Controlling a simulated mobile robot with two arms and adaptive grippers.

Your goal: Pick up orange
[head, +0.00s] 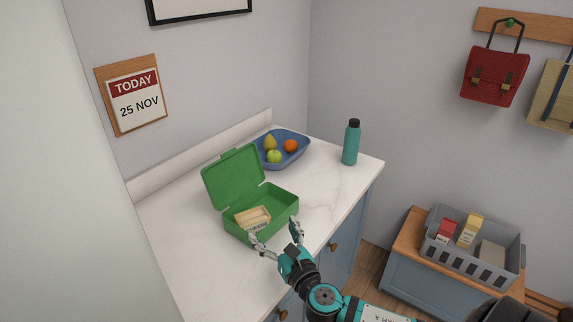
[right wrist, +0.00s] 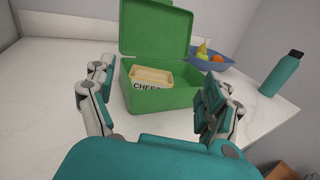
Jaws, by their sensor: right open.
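The orange (head: 291,145) lies in a blue bowl (head: 303,152) at the back of the white counter, beside a green apple (head: 274,156) and a yellow-green pear (head: 270,142). The orange also shows small in the right wrist view (right wrist: 217,59), beyond the lunchbox. My right gripper (head: 276,236) is open and empty at the near side of the open green lunchbox (head: 283,211), well short of the bowl. In the right wrist view its fingers (right wrist: 160,105) stand wide apart with the lunchbox beyond them. My left gripper is not in view.
The lunchbox holds a pack labelled cheese (head: 252,217), and its raised lid (head: 233,176) stands to the left of the bowl. A teal bottle (head: 351,145) stands right of the bowl. The counter's front left is clear. A grey crate (head: 438,255) sits on a low cabinet at right.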

